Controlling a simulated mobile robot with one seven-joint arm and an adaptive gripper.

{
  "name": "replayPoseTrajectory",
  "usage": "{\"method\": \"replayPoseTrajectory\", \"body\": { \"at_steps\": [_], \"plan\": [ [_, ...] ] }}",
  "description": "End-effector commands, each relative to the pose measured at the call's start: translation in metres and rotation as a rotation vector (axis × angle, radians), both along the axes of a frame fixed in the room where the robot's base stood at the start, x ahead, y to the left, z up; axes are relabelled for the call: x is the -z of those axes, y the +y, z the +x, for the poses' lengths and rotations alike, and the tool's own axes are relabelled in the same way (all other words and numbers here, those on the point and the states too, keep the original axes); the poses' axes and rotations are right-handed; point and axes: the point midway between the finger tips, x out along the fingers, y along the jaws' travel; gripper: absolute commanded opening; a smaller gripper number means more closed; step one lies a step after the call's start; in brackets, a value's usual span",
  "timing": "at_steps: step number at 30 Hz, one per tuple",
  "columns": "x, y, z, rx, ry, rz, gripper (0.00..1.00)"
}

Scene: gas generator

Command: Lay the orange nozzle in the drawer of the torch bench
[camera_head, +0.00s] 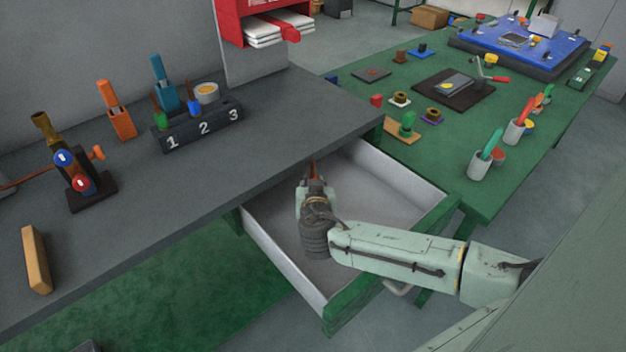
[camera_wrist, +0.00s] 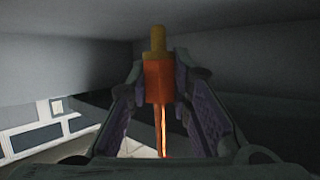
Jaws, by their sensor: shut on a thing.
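My gripper (camera_head: 314,184) reaches into the open drawer (camera_head: 405,170) of the torch bench (camera_head: 290,110). In the wrist view my gripper (camera_wrist: 160,95) is shut on the orange nozzle (camera_wrist: 158,80), with a finger on each side of it. The nozzle has an orange body and a yellow-brown tip that points away from the wrist. In the head view only a small reddish-brown bit of it shows ahead of the fingers. The drawer has pale inner walls and a green front. I cannot tell whether the nozzle touches the drawer floor.
The dark bench top overhangs the back of the drawer. On it stand a numbered rack (camera_head: 200,125), an orange holder (camera_head: 117,112), a torch stand (camera_head: 80,185) and a wooden block (camera_head: 37,260). A green table (camera_head: 460,150) with several small items adjoins at right.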

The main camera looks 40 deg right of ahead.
Motion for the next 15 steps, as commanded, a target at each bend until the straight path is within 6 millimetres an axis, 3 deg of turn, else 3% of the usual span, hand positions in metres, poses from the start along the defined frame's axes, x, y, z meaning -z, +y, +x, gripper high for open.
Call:
{"method": "replayPoseTrajectory", "body": {
  "at_steps": [15],
  "plan": [
    [0.016, -0.002, 0.002, 0.002, -0.001, 0.002, 0.0]
  ]
}}
